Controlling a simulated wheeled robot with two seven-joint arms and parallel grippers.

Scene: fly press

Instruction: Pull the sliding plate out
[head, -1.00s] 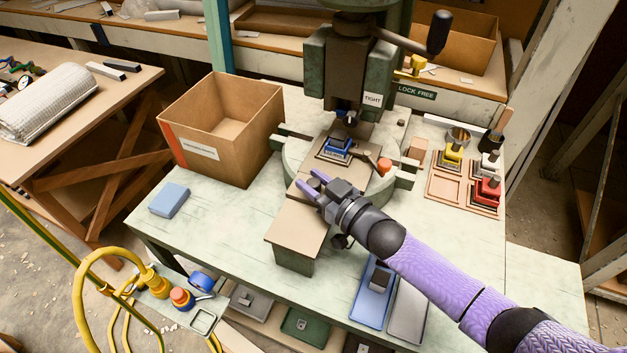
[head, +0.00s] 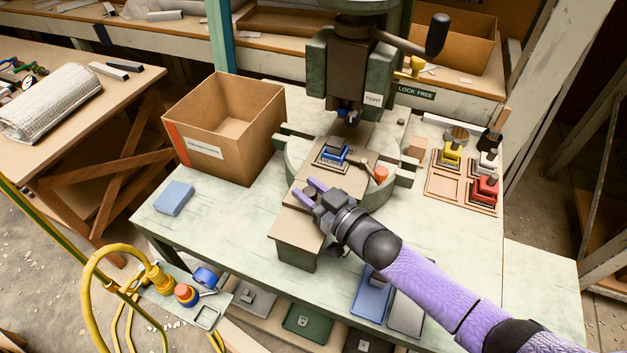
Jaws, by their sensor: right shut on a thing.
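The sliding plate (head: 343,177) is a flat tan plate on the round bed of the green fly press (head: 345,75). It carries a blue tool block (head: 332,154) and sticks out toward the front, over a tan-topped block (head: 298,232). My right gripper (head: 311,191), with purple fingers, is shut at the plate's front end. The fingers hide the exact part they grip. My left gripper is not in view.
An orange knob (head: 381,174) stands beside the plate. An open cardboard box (head: 205,152) and a blue pad (head: 174,198) sit on the left of the bench. A rack with yellow, white and red stamps (head: 462,188) is at right.

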